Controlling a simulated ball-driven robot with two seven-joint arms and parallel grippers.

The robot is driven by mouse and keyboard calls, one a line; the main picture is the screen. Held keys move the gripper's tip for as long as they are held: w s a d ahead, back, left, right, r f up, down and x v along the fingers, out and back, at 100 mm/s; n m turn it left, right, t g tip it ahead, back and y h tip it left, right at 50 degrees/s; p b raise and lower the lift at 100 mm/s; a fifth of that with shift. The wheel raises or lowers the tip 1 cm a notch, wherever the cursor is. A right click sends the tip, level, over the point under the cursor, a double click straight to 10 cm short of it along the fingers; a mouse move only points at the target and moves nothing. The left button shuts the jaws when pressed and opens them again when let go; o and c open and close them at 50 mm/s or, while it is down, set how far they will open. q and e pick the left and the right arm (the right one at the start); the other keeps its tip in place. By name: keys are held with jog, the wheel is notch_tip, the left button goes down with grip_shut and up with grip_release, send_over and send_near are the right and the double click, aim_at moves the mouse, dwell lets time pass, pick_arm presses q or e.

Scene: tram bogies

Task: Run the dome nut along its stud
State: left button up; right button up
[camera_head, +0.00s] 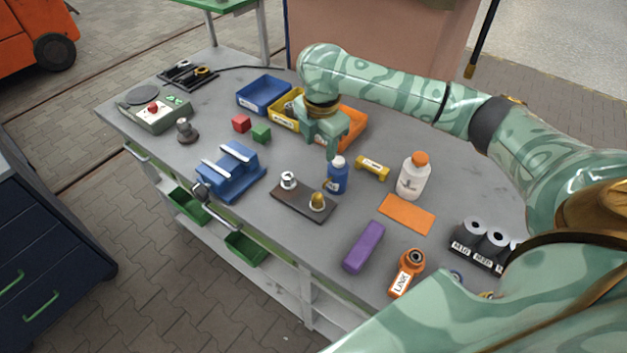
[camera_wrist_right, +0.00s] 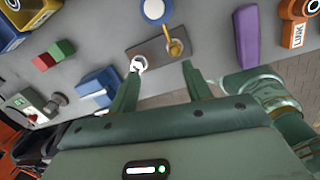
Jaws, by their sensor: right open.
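A dark base plate (camera_head: 290,205) lies on the grey bench. It carries a golden, dome-topped piece (camera_head: 317,201), which looks like the dome nut, and a silver nut-like piece (camera_head: 288,180). Any stud thread is too small to make out. In the wrist view the golden piece (camera_wrist_right: 176,46) and the silver piece (camera_wrist_right: 139,64) stand on the plate (camera_wrist_right: 150,49). My right gripper (camera_head: 331,152) is above the bench behind the plate, close to the blue bottle (camera_head: 337,176). Its fingers (camera_wrist_right: 160,72) are apart and empty. My left gripper is out of view.
A blue vice-like block (camera_head: 230,172) stands left of the plate, a purple block (camera_head: 363,247) to its front right. Bins (camera_head: 263,93) stand behind.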

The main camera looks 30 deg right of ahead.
aim_at(317, 198)
jog(key=f+n+b, duration=0.2)
jog(key=f+n, duration=0.1)
jog(key=f, duration=0.2)
jog(key=s+a+f+n+b, duration=0.1)
jog(key=f+n+b, duration=0.1)
jog(key=f, duration=0.4)
jog(key=s+f+n+g+b, duration=0.1)
jog(key=f+n+b, duration=0.1)
jog(key=f, duration=0.3)
jog(key=shift+a+f+n+y, duration=0.15)
jog(key=shift+a+n+y, duration=0.2)
jog(key=shift+n, duration=0.45)
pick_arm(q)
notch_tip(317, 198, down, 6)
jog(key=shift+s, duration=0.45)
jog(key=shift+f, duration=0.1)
pick_arm(e)
jog(key=c, duration=1)
